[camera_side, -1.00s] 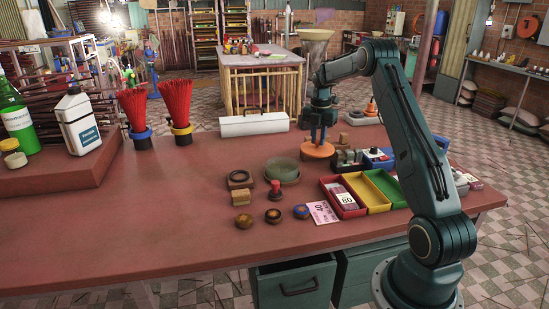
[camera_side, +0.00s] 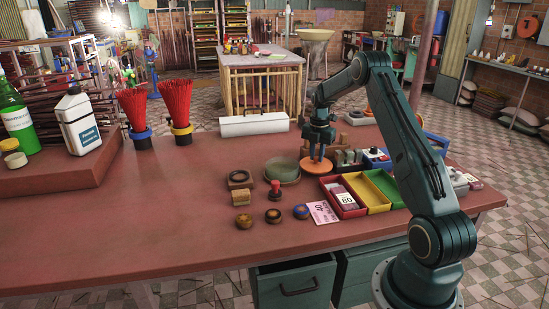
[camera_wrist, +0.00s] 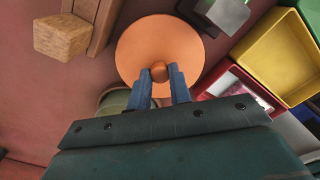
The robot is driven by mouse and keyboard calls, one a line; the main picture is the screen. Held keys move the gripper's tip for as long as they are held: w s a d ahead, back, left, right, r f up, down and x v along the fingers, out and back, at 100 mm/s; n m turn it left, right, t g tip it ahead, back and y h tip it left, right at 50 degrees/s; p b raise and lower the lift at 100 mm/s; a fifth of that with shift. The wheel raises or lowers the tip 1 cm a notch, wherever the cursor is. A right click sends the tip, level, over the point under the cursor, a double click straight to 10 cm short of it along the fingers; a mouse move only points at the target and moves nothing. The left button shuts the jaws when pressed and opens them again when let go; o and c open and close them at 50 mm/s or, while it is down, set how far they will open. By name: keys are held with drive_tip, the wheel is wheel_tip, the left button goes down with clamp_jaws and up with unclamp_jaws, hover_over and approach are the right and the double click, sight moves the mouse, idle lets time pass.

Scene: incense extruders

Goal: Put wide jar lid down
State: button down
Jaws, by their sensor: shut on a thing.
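The wide jar lid (camera_side: 315,167) is a flat orange disc with a small round knob. It hangs from my gripper (camera_side: 318,153), right of a grey-green round dish or jar (camera_side: 283,170) and behind the coloured trays. In the wrist view, the lid (camera_wrist: 158,36) lies flat beyond the fingers. My gripper (camera_wrist: 159,74) is shut on its brownish-orange knob from both sides. Part of the green dish (camera_wrist: 114,99) shows below the lid's left side. I cannot tell whether the lid touches the table.
Red (camera_side: 342,207), yellow (camera_side: 364,198) and green trays stand close in front of the lid. Small grey and brown blocks (camera_side: 349,157) stand right beside it. A white roll-like box (camera_side: 254,124) lies behind. The table's left middle (camera_side: 120,225) is clear.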

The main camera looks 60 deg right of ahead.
sight(316, 157)
drive_tip(key=shift+f, duration=0.45)
drive_tip(key=c, duration=1.3)
unclamp_jaws()
drive_tip(key=shift+r, duration=0.15)
wheel_tip(316, 157, up, 13)
drive_tip(key=shift+f, duration=0.1)
